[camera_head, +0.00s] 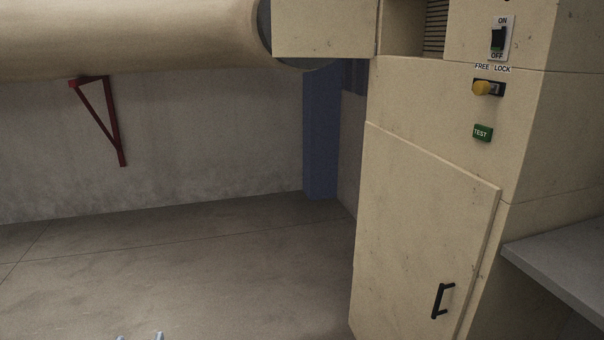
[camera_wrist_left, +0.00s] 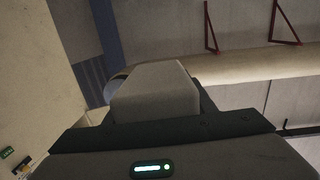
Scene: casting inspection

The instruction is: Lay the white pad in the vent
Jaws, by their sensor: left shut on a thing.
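My left gripper (camera_wrist_left: 150,140) fills the lower part of the left wrist view. A plain pale grey block, which I take for the white pad (camera_wrist_left: 155,90), sticks out from its jaws, and the gripper is shut on it. The fingers cannot be made out there. Two small pale tips, apparently of this gripper, show at the bottom edge of the head view. A slatted vent (camera_head: 435,28) sits in a recess high on the beige cabinet, cut off by the top edge. The gripper is well below and left of it. My right gripper is not in view.
The cabinet (camera_head: 430,220) has a black switch (camera_head: 498,40), a yellow knob (camera_head: 483,88), a green TEST label (camera_head: 483,132) and a door handle (camera_head: 442,300). A grey shelf (camera_head: 560,262) juts out right. A large duct (camera_head: 130,35) crosses above. The floor left is clear.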

